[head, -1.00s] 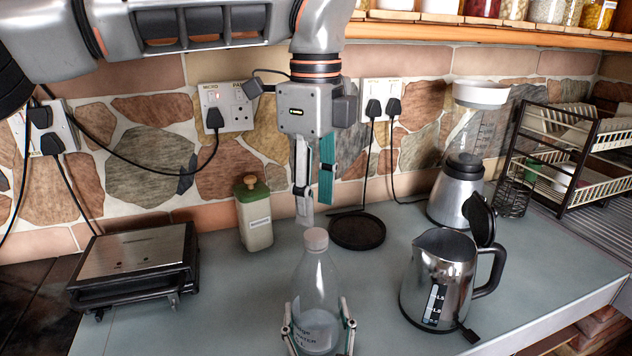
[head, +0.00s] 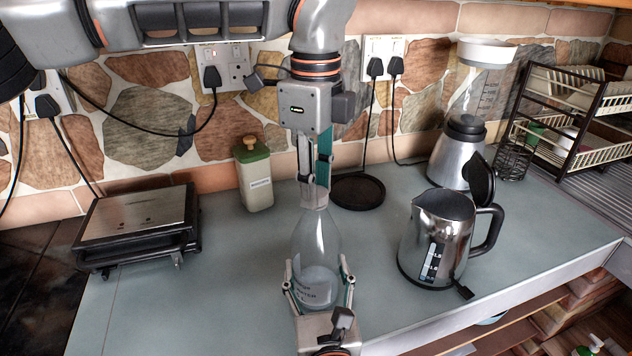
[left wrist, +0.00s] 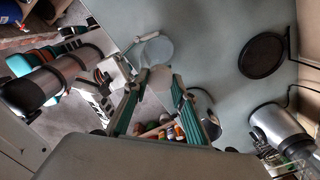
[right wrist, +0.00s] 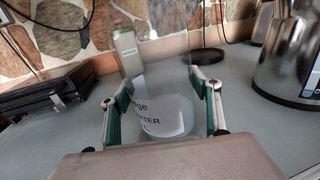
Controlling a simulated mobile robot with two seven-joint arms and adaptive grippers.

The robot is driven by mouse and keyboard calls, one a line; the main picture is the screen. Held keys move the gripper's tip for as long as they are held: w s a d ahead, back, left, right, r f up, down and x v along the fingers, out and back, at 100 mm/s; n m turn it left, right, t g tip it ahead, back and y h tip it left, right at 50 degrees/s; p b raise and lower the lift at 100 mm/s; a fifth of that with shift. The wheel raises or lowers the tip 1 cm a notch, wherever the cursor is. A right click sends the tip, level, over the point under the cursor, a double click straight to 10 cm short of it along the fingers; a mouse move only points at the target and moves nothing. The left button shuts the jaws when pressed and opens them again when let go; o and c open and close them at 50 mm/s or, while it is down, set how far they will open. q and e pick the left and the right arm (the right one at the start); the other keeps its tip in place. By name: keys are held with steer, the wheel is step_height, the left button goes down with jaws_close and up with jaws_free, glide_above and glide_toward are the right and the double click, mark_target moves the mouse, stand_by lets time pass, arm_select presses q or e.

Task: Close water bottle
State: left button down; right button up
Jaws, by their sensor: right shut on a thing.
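A clear water bottle (head: 317,243) with printed lettering stands upright on the counter. My right gripper (head: 319,275) is shut around its lower body; the lettered bottle (right wrist: 160,118) shows between its fingers in the right wrist view. My left gripper (head: 314,188) points down at the bottle's top, its fingers one on each side of the pale cap (left wrist: 158,82). In the left wrist view the fingers look open, with the cap between or just beyond their tips. The fingers hide the cap in the head view, so I cannot see how it sits on the neck.
A steel kettle (head: 437,235) stands to the right, with a black round base (head: 358,190) behind the bottle. A blender (head: 462,150) and dish rack (head: 570,125) stand farther right. A green-lidded container (head: 255,180) and a grill (head: 138,225) stand left. Front-left counter is clear.

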arm_select(q)
steer(key=m, duration=1.4)
steer(key=shift+m, duration=0.4)
steer(key=m, duration=0.3)
steer(key=shift+m, duration=0.3)
steer(key=m, duration=1.2)
steer(key=shift+m, duration=0.3)
steer(key=c, duration=1.6)
jaws_free()
